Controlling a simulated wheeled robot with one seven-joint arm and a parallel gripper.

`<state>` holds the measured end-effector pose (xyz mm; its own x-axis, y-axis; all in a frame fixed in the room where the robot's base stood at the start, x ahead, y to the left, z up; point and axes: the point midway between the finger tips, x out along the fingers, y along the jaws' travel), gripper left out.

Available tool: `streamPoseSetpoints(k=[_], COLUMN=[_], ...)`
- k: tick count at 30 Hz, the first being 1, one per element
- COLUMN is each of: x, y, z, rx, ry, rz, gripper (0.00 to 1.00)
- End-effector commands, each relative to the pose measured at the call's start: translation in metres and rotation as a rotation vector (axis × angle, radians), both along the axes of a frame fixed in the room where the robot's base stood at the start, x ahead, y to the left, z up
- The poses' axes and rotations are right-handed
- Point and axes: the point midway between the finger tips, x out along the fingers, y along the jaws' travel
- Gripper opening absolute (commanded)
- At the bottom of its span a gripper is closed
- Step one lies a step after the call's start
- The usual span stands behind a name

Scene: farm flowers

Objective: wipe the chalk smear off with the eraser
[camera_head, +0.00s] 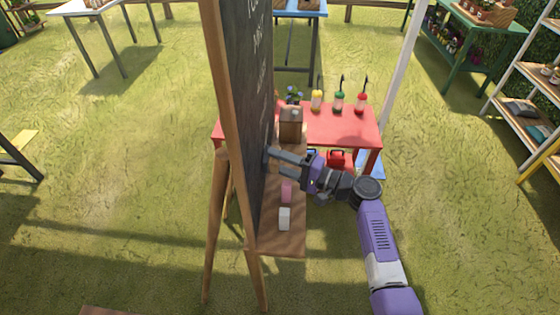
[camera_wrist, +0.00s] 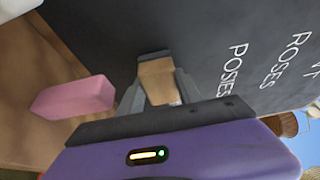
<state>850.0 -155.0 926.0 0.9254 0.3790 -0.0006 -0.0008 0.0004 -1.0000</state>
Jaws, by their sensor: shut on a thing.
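The chalkboard (camera_head: 247,80) stands on a wooden easel and is seen nearly edge-on in the head view. In the wrist view the dark board (camera_wrist: 205,45) carries white lettering, with POSIES and ROSES readable. My gripper (camera_head: 271,156) reaches in from the right to the board's face. In the wrist view my gripper (camera_wrist: 158,92) is shut on the eraser (camera_wrist: 158,78), a tan block with a dark strip at its far end. That end is at or very close to the board; I cannot tell if it touches. I cannot make out a chalk smear in either view.
A pink block (camera_head: 286,192) and a white block (camera_head: 284,218) lie on the wooden ledge (camera_head: 283,243) below my gripper. A brown box (camera_head: 290,124) stands farther along it. A red table (camera_head: 340,125) with several bottles is behind.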

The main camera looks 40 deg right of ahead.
Motion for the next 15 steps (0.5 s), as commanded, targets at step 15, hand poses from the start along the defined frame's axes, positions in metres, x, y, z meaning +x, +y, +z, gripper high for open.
streamPoseSetpoints(k=[15], x=[0.012], y=[-0.010], z=[-0.002], rx=[-0.001], ry=[-0.003], rz=[-0.002], gripper=[0.09])
